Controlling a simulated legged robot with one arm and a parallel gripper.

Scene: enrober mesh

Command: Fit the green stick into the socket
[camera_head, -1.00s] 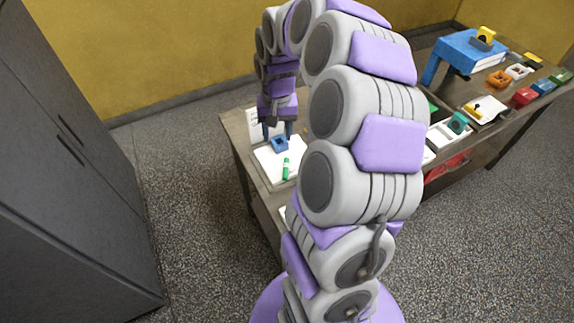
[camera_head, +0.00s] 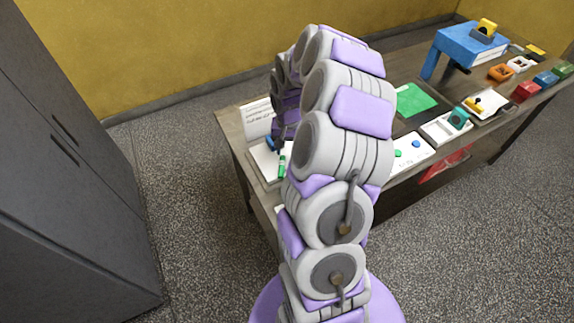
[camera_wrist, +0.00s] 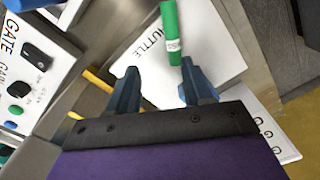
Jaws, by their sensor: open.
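The green stick (camera_wrist: 171,28) has a white label and lies over the white plate lettered "SHUTTLE" (camera_wrist: 213,55) in the wrist view. Its near end is between my fingertips, close to the right finger. In the head view the stick (camera_head: 282,166) shows as a small green bar on the white plate at the table's left end. My gripper (camera_wrist: 160,68) is open, with its two blue-grey fingers apart and nothing clamped. In the head view my arm hides most of it. A bit of blue (camera_head: 270,143) shows beside it; I cannot tell whether it is a socket or a finger.
A panel lettered "GATE" (camera_wrist: 38,75) with buttons is left in the wrist view. On the table's right side stand a blue stand (camera_head: 468,47), a green pad (camera_head: 413,100), a button panel (camera_head: 410,150) and several coloured blocks. A grey cabinet (camera_head: 70,170) stands left.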

